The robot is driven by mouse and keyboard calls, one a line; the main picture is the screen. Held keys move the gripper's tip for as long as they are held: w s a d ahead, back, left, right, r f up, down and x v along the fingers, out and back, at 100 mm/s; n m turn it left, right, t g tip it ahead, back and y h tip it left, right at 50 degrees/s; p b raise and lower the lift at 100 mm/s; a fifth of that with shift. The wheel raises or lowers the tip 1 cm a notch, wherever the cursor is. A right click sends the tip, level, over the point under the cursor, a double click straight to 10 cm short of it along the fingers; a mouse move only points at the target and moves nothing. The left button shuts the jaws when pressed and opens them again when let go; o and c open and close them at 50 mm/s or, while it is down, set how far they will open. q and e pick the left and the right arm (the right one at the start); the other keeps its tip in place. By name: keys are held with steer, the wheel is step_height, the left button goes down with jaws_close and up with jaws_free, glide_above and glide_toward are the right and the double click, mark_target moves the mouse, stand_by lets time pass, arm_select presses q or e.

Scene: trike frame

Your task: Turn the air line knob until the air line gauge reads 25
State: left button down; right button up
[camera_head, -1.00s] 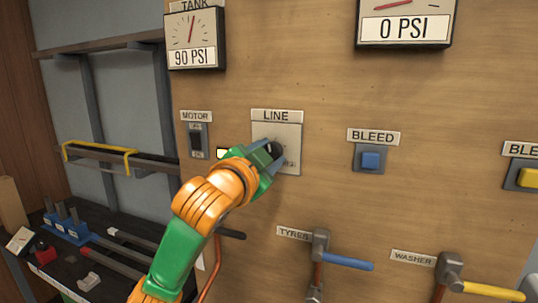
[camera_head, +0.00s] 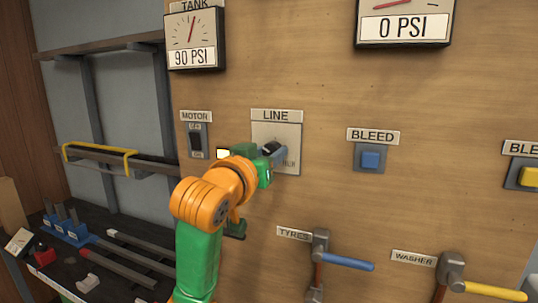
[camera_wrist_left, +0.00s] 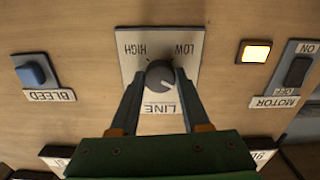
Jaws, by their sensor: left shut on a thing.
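The dark round line knob (camera_head: 272,148) sits on a pale plate (camera_head: 291,131) labelled LINE on the wooden panel. In the left wrist view, the knob (camera_wrist_left: 159,74) appears upside down between HIGH and LOW marks, its pale pointer mark toward the picture's lower right. My left gripper (camera_head: 274,154) is shut on the knob, one finger on each side in the wrist view (camera_wrist_left: 159,79). A gauge (camera_head: 405,27) at upper right reads 0 PSI; its name is out of view. The tank gauge (camera_head: 192,36) reads 90 PSI. My right gripper is not in view.
The motor switch (camera_head: 196,142) is left of the plate, with a lit lamp (camera_wrist_left: 255,53) between them. A blue bleed button (camera_head: 370,160) is to the right. Hammer-like handles marked TYRES (camera_head: 345,264) and WASHER (camera_head: 490,291) stick out below.

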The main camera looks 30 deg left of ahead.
arm_select(q)
steer(key=shift+n, duration=0.6)
steer(key=shift+c, duration=1.9)
jaws_free()
steer(key=shift+s+r, duration=0.1)
steer(key=shift+s, duration=0.1)
